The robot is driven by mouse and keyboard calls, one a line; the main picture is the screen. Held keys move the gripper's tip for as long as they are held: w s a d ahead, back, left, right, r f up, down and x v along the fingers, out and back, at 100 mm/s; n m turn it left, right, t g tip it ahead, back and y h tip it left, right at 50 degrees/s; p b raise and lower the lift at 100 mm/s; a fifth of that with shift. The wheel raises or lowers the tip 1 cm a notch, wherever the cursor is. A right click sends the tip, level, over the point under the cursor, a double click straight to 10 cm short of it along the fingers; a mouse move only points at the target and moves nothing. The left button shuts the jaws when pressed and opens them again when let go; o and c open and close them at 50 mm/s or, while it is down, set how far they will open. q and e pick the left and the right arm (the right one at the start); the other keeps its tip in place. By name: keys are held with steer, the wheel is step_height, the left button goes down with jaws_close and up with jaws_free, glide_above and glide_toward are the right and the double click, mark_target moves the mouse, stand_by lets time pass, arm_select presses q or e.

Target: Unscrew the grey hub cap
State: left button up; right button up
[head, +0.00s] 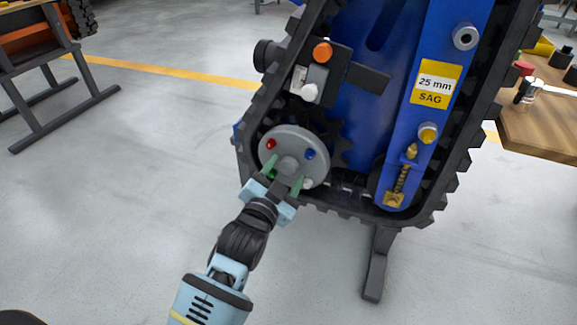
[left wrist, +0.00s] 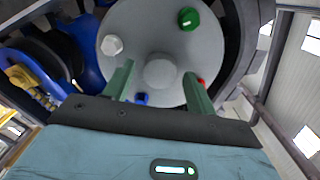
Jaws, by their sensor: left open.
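The grey hub cap (head: 288,165) is a short round knob at the centre of a grey disc (head: 296,137) low on the blue tracked carrier. It also shows in the left wrist view (left wrist: 160,72), between my fingers. My left gripper (head: 284,176) is open, with its green fingers to either side of the cap (left wrist: 160,87); gaps show between fingers and cap. In the left wrist view the disc carries a white bolt (left wrist: 112,44), a green bolt (left wrist: 189,18), a red bolt (left wrist: 201,82) and a blue bolt (left wrist: 142,99), the last two partly hidden. My right gripper is not in view.
Black track (head: 253,115) surrounds the disc closely. An orange knob (head: 322,53) and a white-tipped part (head: 309,92) sit above it. A wooden table (head: 545,128) with tools stands at right, a dark stand (head: 60,100) at upper left. The floor at left is clear.

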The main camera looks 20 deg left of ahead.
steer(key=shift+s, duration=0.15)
arm_select(q)
steer(key=c, duration=0.7)
steer(key=shift+o, duration=0.2)
steer(key=shift+r+n+p, duration=0.15)
steer(key=shift+n+p, duration=0.3)
steer(key=shift+n, duration=0.25)
steer(key=n+p, duration=0.3)
steer(key=n, duration=0.3)
steer(key=shift+r, duration=0.1)
steer(key=shift+n, duration=1.1)
steer(key=shift+f, duration=0.25)
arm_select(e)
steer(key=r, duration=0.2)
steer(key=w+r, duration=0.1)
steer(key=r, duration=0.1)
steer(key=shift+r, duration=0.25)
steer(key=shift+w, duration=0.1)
arm_select(q)
steer(key=shift+n, duration=0.3)
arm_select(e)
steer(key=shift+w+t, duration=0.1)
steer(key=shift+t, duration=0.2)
